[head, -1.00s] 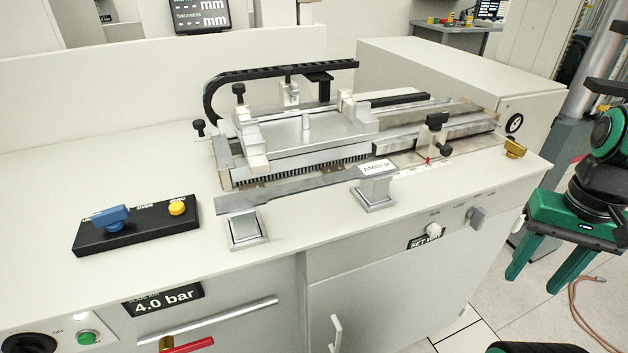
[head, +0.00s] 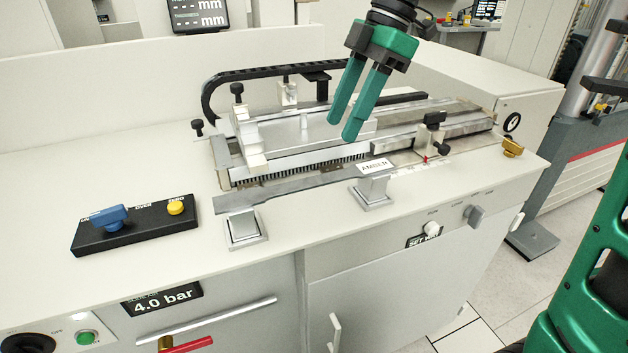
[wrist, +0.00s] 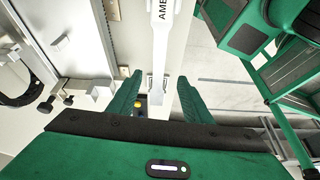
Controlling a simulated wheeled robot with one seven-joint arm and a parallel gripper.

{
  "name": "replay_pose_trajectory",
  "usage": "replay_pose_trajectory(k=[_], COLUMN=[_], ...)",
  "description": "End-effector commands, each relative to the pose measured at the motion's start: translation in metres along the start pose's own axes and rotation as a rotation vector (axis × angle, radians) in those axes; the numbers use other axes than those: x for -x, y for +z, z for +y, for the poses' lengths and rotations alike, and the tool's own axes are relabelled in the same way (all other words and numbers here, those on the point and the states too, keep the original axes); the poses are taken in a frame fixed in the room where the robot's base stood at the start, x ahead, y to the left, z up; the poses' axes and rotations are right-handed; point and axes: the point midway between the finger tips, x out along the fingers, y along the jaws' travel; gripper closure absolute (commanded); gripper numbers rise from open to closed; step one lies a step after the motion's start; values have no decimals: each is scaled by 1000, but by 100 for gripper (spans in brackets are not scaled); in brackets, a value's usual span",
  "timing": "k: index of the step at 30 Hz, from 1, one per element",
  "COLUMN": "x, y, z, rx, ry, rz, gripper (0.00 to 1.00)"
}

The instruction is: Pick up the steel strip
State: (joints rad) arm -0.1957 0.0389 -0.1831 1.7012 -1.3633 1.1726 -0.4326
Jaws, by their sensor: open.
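The steel strip (head: 280,187) is a grey, flat bar with wider ends. It lies across two small pedestals, and its right end carries a white label (head: 375,168) reading AMBER. In the wrist view the pale strip (wrist: 159,55) runs lengthwise between my fingers, its lettered end at the top. My gripper (head: 345,127) is open and empty, fingers pointing down, in the air above the bench. In the wrist view both green fingers of my gripper (wrist: 158,95) show apart, one on each side of the strip's line. The strip's lower end is partly hidden there.
The left pedestal (head: 244,231) and right pedestal (head: 373,193) stand near the bench front. A toothed fixture (head: 300,172) with black knobs sits close behind the strip. A black control box (head: 136,228) stands left.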

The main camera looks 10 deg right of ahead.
Motion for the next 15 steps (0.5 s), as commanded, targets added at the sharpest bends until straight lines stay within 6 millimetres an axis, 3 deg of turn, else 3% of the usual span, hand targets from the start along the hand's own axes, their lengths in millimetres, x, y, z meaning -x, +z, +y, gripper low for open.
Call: replay_pose_trajectory(k=[5, 15], x=[-4, -39], y=[-8, -7], z=[0, -1], rx=[80, 77], ry=[-17, -17], rz=[0, 1], gripper=[55, 55])
